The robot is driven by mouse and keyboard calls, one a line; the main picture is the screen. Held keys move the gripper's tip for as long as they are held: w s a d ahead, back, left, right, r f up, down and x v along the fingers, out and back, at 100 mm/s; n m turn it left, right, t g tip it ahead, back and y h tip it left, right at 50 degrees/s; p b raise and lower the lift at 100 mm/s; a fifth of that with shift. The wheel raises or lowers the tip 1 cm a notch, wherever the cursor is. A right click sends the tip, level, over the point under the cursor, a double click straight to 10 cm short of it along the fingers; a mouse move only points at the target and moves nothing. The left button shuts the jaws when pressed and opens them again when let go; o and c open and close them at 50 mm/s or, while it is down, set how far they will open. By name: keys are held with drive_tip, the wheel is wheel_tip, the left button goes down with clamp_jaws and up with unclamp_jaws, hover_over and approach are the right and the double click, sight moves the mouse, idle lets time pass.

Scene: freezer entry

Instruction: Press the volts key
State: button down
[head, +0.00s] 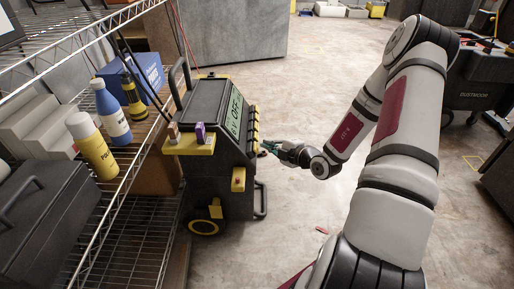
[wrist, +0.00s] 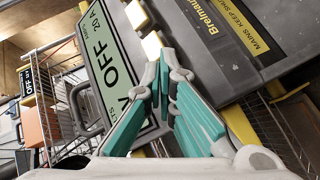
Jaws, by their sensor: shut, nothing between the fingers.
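The dark wheeled machine (head: 215,115) carries a green display (head: 233,108) reading OFF. A row of yellow keys (head: 254,128) runs along the display's right edge in the head view. In the wrist view the display (wrist: 108,62) also shows "V" and "20". Two pale keys, an upper one (wrist: 137,15) and a lower one (wrist: 152,45), show beside it. I cannot read which is the volts key. My gripper (head: 265,144) is shut and empty beside the lower keys. In the wrist view its fingertips (wrist: 166,70) lie just below the lower pale key and hide what is behind them; contact cannot be told.
A wire shelf (head: 125,185) with a yellow bottle (head: 92,146), a blue-white bottle (head: 110,112) and a dark case (head: 45,220) stands left of the machine. A black cart (head: 478,82) stands at the right. The concrete floor (head: 300,205) around my gripper is mostly clear.

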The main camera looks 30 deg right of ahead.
drive_tip(key=shift+a, duration=0.1)
idle(0.3)
drive_tip(key=shift+w+a+f, duration=0.15)
drive_tip(key=shift+a+f, duration=0.05)
drive_tip(key=shift+w+a+f, duration=0.25)
drive_tip(key=shift+a, duration=0.1)
idle(1.0)
drive_tip(key=shift+p, duration=0.35)
drive_tip(key=shift+s+d+r+p, duration=0.45)
drive_tip(key=shift+d+p, duration=0.15)
drive_tip(key=shift+p, duration=0.1)
drive_tip(key=s+d+r+p, duration=0.2)
drive_tip(key=d+p, duration=0.1)
drive_tip(key=shift+s+d+r+p, duration=0.15)
drive_tip(key=shift+d+r+p, duration=0.15)
drive_tip(key=shift+r, duration=0.05)
idle(0.8)
